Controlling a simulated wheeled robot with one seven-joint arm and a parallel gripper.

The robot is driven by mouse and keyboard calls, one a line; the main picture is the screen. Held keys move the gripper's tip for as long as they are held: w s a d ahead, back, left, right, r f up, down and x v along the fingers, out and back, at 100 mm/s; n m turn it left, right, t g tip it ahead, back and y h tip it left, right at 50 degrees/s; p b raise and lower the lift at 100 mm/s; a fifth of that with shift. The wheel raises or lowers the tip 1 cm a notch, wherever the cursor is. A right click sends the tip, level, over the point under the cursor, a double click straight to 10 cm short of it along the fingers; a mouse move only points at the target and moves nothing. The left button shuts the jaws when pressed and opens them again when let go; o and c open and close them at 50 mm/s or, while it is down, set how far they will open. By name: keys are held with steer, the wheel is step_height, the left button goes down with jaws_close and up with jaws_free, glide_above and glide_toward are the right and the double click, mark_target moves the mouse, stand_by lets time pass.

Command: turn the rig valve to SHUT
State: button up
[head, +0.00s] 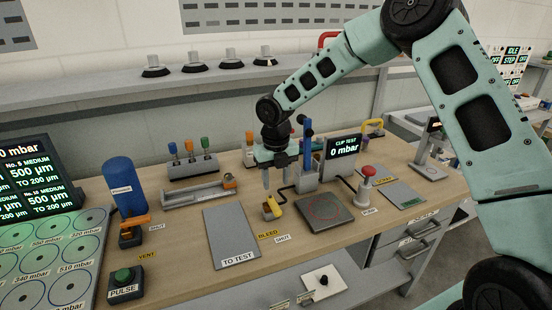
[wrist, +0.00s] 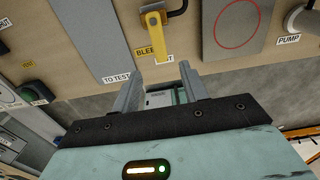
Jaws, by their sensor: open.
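A yellow-handled valve (head: 271,207) stands on the bench beside the cup-test plate, with BLEED (head: 268,235) and SHUT (head: 283,239) labels in front of it. In the wrist view the yellow handle (wrist: 154,32) points down the picture, and its end overlaps the right end of the BLEED label (wrist: 144,51). The SHUT label (wrist: 170,57) is just to its right. My gripper (head: 279,184) is open and empty above and behind the valve in the head view. In the wrist view its fingertips (wrist: 160,70) are apart, below the handle and not touching it.
An orange-handled valve (head: 134,230) with VENT and SHUT labels stands by the blue tank (head: 124,185). The cup-test plate (head: 324,212), red-topped pump button (head: 367,184) and blue-topped stand (head: 307,165) are close to the yellow valve. The grey TO TEST pad (head: 230,235) lies left of it.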

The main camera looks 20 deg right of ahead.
step_height(320, 180, up, 8)
steer(key=b, duration=0.1)
steer(key=shift+r, duration=0.2)
stand_by(0.3)
steer(key=s+a+r+m, duration=0.1)
steer(key=s+a+m, duration=0.45)
steer(key=s, duration=0.25)
steer(key=s+a+r+m, duration=0.1)
steer(key=s+a+m, duration=0.45)
steer(key=s, duration=0.25)
steer(key=s+d+f+m+b, duration=0.1)
steer(key=s+m, duration=1.6)
steer(key=s, duration=0.3)
steer(key=shift+f+y, duration=0.15)
steer(key=shift+y, duration=0.15)
steer(key=shift+s+d, duration=0.1)
